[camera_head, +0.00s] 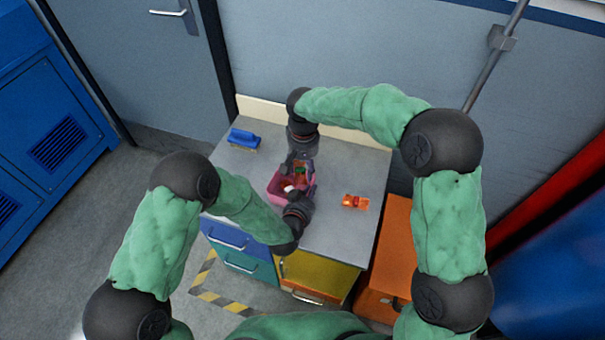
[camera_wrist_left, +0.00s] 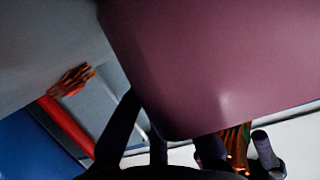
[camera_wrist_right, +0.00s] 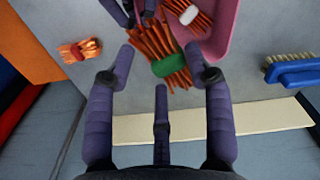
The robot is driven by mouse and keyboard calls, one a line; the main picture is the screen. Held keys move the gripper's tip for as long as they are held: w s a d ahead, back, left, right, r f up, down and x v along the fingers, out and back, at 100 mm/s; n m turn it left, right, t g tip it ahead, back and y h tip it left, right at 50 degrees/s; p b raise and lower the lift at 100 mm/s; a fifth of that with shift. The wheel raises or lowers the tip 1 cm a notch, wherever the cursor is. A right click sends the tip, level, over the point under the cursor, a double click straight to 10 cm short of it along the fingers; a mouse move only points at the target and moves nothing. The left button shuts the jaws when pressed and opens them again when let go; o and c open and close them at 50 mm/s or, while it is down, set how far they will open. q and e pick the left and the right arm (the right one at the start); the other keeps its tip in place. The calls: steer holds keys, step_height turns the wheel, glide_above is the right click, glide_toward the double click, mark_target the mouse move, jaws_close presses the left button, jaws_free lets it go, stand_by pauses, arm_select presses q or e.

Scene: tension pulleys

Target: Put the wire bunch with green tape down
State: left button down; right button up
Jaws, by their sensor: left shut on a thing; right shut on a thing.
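The wire bunch with green tape (camera_wrist_right: 168,66) has orange-brown wires and sits between the fingers of my right gripper (camera_wrist_right: 163,68), which is shut on it. It also shows partly in the left wrist view (camera_wrist_left: 238,146). It is at the edge of the pink bin (camera_head: 275,187); its height above the table is hard to judge. My left gripper (camera_head: 298,198) is at the near right corner of the bin and appears shut on its wall (camera_wrist_left: 210,60); the contact is partly hidden. In the right wrist view the left fingers (camera_wrist_right: 138,12) show close to the held wires.
A wire bunch with white tape (camera_wrist_right: 188,15) lies in the bin. Another orange wire bunch (camera_head: 355,202) lies on the grey tabletop (camera_head: 345,165) to the right. A blue brush (camera_head: 243,138) lies at the back left. The tabletop between bin and right bunch is clear.

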mark_target(303, 169)
steer(key=shift+f, duration=1.85)
steer(key=shift+f, duration=0.25)
steer(key=o, duration=1.2)
steer(key=shift+c, duration=0.2)
step_height(303, 169, up, 13)
steer(key=shift+f, duration=0.2)
